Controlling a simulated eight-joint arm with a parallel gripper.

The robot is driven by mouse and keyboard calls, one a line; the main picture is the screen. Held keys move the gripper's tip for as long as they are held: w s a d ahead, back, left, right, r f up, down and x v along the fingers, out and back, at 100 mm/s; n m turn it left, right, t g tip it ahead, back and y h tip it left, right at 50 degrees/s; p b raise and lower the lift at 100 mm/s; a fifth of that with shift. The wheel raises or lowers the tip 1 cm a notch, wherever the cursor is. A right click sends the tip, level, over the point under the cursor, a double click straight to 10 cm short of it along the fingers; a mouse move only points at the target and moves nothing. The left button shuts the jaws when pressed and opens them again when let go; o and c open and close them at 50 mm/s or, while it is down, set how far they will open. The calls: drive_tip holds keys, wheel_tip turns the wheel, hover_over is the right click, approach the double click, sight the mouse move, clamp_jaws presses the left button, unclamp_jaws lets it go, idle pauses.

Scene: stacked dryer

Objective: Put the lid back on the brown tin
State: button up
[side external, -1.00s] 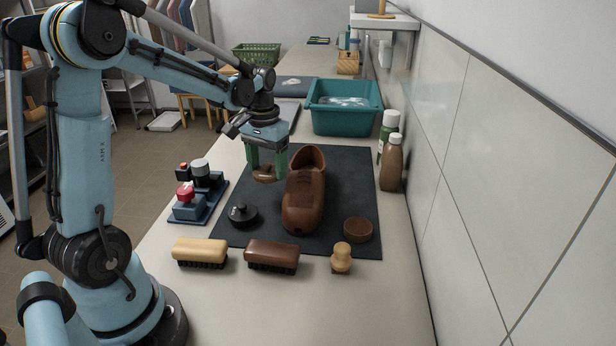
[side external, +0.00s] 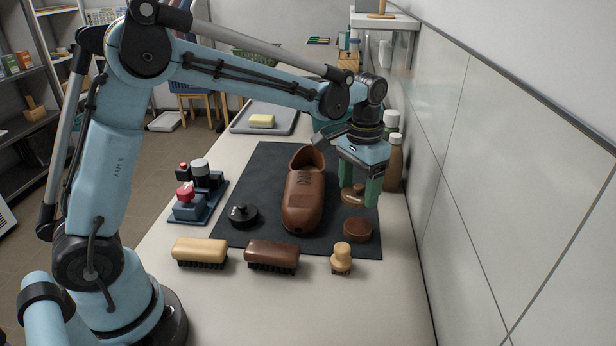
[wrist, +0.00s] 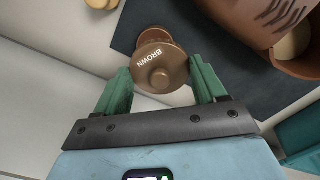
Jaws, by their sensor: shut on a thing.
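The brown lid (side external: 353,196), with a knob on top, is held between the green fingers of my gripper (side external: 359,192). In the wrist view the lid (wrist: 155,58) reads "BROWN" and sits between the fingertips of my gripper (wrist: 161,80). The brown tin (side external: 357,230) stands on the dark mat (side external: 262,165) near its front right corner. My gripper and lid are above the mat, slightly behind the tin. In the wrist view the tin (wrist: 152,35) shows just past the lid, which hides part of it.
A brown shoe (side external: 304,195) lies left of my gripper. A black lid (side external: 243,215) is left of the shoe. Brushes (side external: 200,252) (side external: 272,255) and a small round brush (side external: 341,258) line the front. A bottle (side external: 394,165) stands by the right wall.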

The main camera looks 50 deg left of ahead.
sight(358, 226)
drive_tip(key=shift+w+d+f, duration=0.15)
drive_tip(key=shift+d+f, duration=0.1)
drive_tip(key=shift+d, duration=0.25)
drive_tip(key=shift+f, duration=3.05)
drive_tip(key=shift+f, duration=0.15)
drive_tip(key=o, duration=1.1)
drive_tip(key=shift+r, duration=3.55)
